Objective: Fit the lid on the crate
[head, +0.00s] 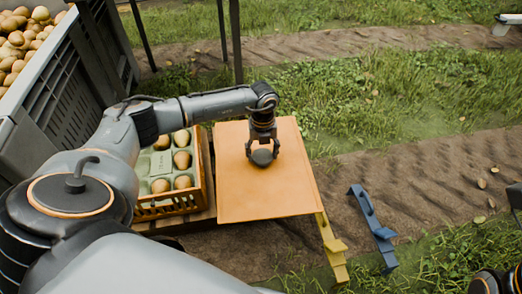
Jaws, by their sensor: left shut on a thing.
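The lid (240,192) is a flat orange-tan panel with a dark round knob (262,158) near its middle. My left gripper (263,149) is over the lid and shut on the knob. The orange crate (165,210) is just left of the lid, partly behind my left arm. It holds several brown pears (182,160) in a pale green tray (160,164). The lid is to the right of the crate's open top; I cannot tell whether its left edge overlaps the crate.
A yellow bracket (333,252) shows at the lid's lower right corner, with a blue bracket (374,228) farther right. A large grey bin (75,75) full of pears stands at upper left. Thin dark posts (236,40) rise behind the lid. Bare soil and grass lie to the right.

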